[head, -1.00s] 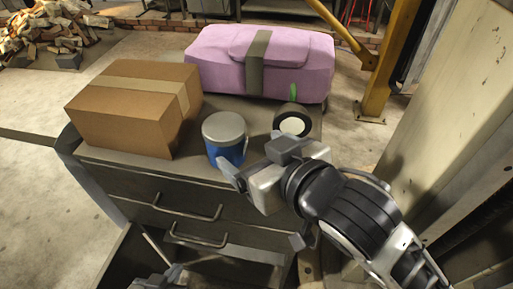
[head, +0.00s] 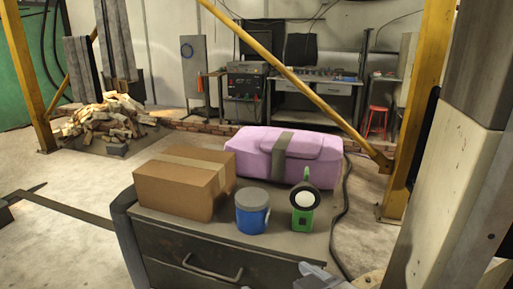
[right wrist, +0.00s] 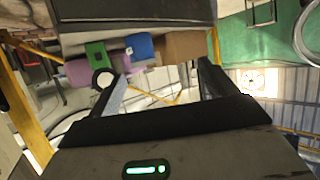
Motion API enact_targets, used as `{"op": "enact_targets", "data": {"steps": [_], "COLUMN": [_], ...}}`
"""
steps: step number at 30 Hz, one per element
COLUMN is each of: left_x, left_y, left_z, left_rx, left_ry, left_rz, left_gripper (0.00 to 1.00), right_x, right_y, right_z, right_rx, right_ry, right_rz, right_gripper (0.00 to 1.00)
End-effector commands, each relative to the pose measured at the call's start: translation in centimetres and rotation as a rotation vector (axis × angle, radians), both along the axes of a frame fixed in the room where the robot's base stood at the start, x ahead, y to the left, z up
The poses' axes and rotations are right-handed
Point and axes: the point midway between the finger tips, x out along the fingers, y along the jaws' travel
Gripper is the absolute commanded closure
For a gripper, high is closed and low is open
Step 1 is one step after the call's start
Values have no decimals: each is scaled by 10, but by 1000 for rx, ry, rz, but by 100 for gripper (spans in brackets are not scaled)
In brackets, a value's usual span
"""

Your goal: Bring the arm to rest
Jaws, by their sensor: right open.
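My right gripper (right wrist: 163,72) is open in the right wrist view, with its two fingers spread and nothing between them. In the head view only a grey piece, apparently part of my right gripper (head: 320,277), shows at the bottom edge, low in front of the cabinet (head: 180,244). The right wrist picture looks turned over, with the cabinet (right wrist: 130,12) at the top. My left gripper is in neither current view.
On the cabinet top stand a cardboard box (head: 184,184), a blue can with a grey lid (head: 252,214) and a green lamp-like item (head: 303,217). A pink case (head: 285,156) lies behind them. A pale column (head: 440,190) rises at right. Floor at left is open.

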Motion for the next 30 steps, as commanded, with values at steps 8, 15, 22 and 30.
{"op": "enact_targets", "data": {"steps": [8, 15, 22, 30], "left_x": [13, 10, 9, 7], "left_y": [-1, -1, 0, 1], "left_z": [8, 8, 7, 5], "left_rx": [-3, -3, -2, -1], "left_ry": [-31, -27, -24, -18], "left_rz": [-2, 0, 0, 2], "left_gripper": [100, 100, 100, 100], "right_x": [10, -5, -58, -82], "right_y": [-16, -49, -98, -116], "right_z": [-73, -161, -254, -280], "right_rx": [9, -4, -52, -76], "right_ry": [75, 152, 233, 249], "right_rz": [-44, -112, -201, -231], "right_gripper": [16, 16, 16, 16]}}
